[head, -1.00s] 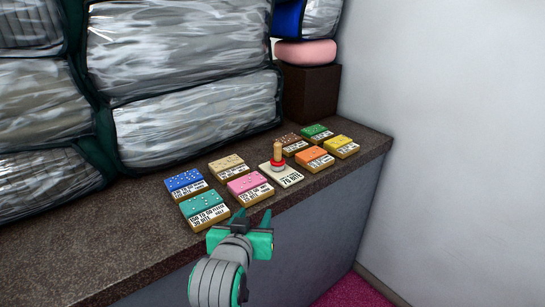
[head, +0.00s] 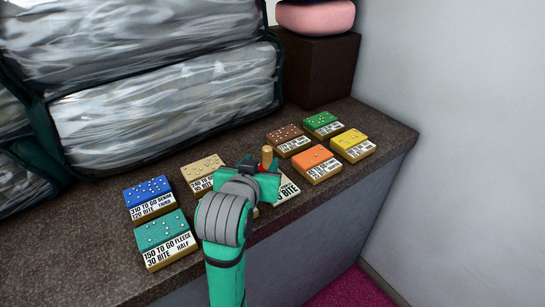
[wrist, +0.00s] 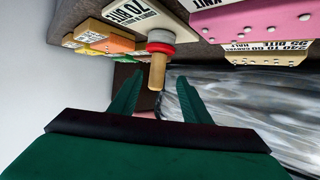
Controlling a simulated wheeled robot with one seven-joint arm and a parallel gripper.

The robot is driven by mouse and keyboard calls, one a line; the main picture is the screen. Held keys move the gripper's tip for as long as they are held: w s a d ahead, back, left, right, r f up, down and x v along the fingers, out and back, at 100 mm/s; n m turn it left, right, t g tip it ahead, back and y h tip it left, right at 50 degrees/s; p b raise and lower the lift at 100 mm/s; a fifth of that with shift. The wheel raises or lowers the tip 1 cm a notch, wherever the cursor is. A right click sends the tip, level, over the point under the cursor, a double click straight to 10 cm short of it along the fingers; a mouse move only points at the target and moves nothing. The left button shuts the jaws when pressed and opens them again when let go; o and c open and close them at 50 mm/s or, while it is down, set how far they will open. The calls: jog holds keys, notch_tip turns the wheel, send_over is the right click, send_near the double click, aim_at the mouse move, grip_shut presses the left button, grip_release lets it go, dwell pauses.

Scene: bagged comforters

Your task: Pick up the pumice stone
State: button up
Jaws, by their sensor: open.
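The piece I take as the pumice stone has a wooden handle (head: 267,156), with the rest hidden behind my gripper in the head view. In the wrist view its wooden handle (wrist: 157,72), red collar and grey base show, on a white label card (wrist: 133,14). My gripper (head: 264,182) is over the front of the counter, close to it. In the wrist view my gripper (wrist: 159,80) is open. Its two fingers stand on either side of the handle's end, with a gap to each; I cannot tell the depth.
Coloured labelled tiles surround it: tan (head: 203,168), blue (head: 148,195), teal (head: 164,238), orange (head: 315,162), yellow (head: 352,143), brown (head: 287,139) and green (head: 322,124). Bagged comforters (head: 170,105) and a dark box (head: 320,70) stand behind. The counter (head: 75,248) is clear at front left.

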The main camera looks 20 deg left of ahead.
aim_at(264, 158)
jog(key=x, duration=0.5)
jog(key=shift+w, duration=0.15)
jog(key=shift+w+a+f, duration=0.2)
jog(key=shift+w+f, duration=0.25)
jog(key=shift+f, duration=0.05)
jog(key=shift+w+d+f, duration=0.15)
jog(key=shift+w+f, duration=0.3)
jog(key=shift+w, duration=0.4)
jog(key=shift+w+d+f, duration=0.15)
jog(key=shift+w+f, duration=0.35)
jog(key=shift+w, duration=0.3)
jog(key=shift+a, duration=0.1)
jog(key=shift+a, duration=0.1)
grip_shut()
jog(key=shift+r, duration=0.1)
